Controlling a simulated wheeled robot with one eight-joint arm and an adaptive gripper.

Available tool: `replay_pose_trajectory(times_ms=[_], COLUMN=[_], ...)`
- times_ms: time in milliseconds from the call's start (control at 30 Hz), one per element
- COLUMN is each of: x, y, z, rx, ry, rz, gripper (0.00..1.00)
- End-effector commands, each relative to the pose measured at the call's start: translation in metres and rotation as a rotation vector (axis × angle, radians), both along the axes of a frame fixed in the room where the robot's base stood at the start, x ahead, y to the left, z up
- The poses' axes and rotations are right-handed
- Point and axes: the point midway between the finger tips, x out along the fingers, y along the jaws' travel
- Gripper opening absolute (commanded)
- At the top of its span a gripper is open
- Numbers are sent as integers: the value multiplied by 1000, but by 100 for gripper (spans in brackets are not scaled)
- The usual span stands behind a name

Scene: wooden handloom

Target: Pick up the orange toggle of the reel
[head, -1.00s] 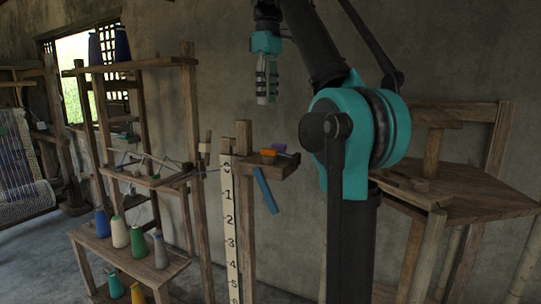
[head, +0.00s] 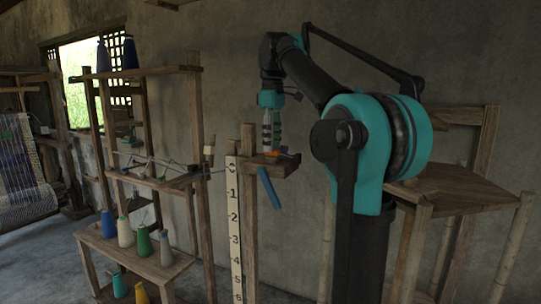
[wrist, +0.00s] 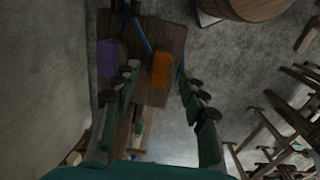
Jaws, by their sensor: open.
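The orange toggle (wrist: 160,70) lies on a small wooden shelf (wrist: 152,97), seen from above in the wrist view. In the head view the orange toggle (head: 271,154) is a small patch on the shelf (head: 283,168), partly hidden by my fingers. My gripper (head: 271,147) points down just above the shelf. In the wrist view my gripper (wrist: 157,88) is open and empty, its fingers on either side of the orange toggle. Whether they are level with it I cannot tell.
A purple toggle (wrist: 111,60) lies left of the orange one. A blue strip (head: 268,188) hangs below the shelf. A numbered post (head: 234,220) stands close by. A rack with cone spools (head: 142,241) is at left, and a wooden bench (head: 455,188) at right.

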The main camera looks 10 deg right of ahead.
Motion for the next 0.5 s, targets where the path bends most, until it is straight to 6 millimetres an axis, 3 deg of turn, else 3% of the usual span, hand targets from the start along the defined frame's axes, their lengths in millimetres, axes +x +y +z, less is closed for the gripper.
replay_pose_trajectory(times_ms=[133, 367, 500], x=[3, 3, 3], y=[-3, -3, -3], z=[-14, -16, -16], rx=[0, 0, 0], ry=[0, 0, 0], rz=[2, 2, 2], gripper=[43, 43, 29])
